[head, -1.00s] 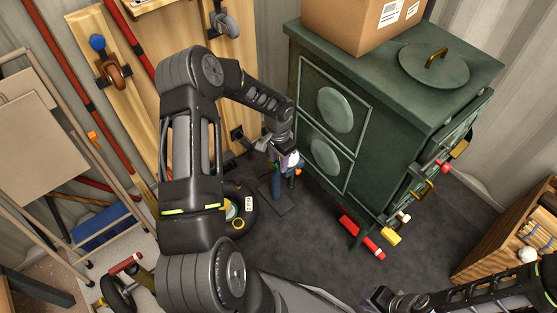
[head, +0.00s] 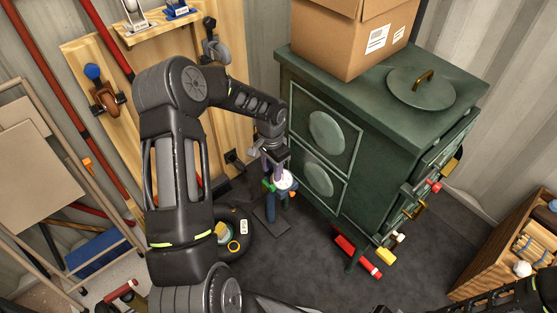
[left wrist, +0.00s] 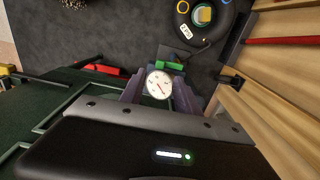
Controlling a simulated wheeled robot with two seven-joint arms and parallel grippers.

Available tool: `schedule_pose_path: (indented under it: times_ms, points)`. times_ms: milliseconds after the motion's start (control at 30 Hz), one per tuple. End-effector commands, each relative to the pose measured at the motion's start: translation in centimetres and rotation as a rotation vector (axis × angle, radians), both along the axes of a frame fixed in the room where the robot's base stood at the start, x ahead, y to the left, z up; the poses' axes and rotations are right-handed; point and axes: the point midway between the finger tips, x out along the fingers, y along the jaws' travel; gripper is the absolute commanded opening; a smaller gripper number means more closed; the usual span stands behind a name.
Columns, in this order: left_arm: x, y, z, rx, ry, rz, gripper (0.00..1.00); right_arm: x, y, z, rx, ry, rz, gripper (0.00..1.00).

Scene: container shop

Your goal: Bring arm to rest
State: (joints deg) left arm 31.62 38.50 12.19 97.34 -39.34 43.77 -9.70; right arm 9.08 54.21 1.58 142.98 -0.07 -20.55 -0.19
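My left gripper (head: 276,164) points down at a small upright device on the dark floor, just left of the green stove. The device has a round white dial gauge (left wrist: 159,85), a blue cylinder (head: 271,220) and green and orange fittings. In the left wrist view, my left fingers stand apart on either side of the gauge, with no clear grip on it. Whether they touch it is hidden. My right arm (head: 500,300) runs along the lower right edge in the head view. Its gripper is almost wholly cut off by the bottom edge.
The green stove (head: 345,200), topped by a cardboard box (head: 345,35), stands right of my left gripper. Wooden boards (head: 228,130) with tools line the wall behind. A black ring-shaped object (left wrist: 183,22) lies near the device. A wooden crate (head: 500,250) stands at right.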

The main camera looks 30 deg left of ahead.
Motion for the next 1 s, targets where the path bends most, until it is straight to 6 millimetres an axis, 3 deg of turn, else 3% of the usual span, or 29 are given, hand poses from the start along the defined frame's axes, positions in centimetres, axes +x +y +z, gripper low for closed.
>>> schedule_pose_path:
  times_ms: [267,433,567,667,800,900,1000]
  points:
    - [0.0,-0.2,-0.1,-0.003,-0.001,0.0,0.38,0.0,0.0,0.0,0.0,0.0,0.0,0.0]
    - [-0.5,-3.3,-1.6,-0.056,-0.008,-0.003,0.38,0.0,0.0,0.0,0.0,0.0,0.0,0.0]
    - [-1.9,-9.2,-4.0,-0.155,-0.019,0.009,0.38,0.0,0.0,0.0,0.0,0.0,0.0,0.0]
    - [-4.3,-15.4,-6.2,-0.255,-0.023,0.044,0.38,0.0,0.0,0.0,0.0,0.0,0.0,0.0]
    - [-9.2,-23.1,-8.5,-0.368,-0.012,0.139,0.38,0.0,0.0,0.0,0.0,0.0,0.0,0.0]
    - [-13.1,-26.7,-9.5,-0.408,0.003,0.22,0.38,0.0,0.0,0.0,0.0,0.0,0.0,0.0]
    - [-17.3,-29.0,-10.2,-0.413,0.018,0.305,0.38,0.0,0.0,0.0,0.0,0.0,0.0,0.0]
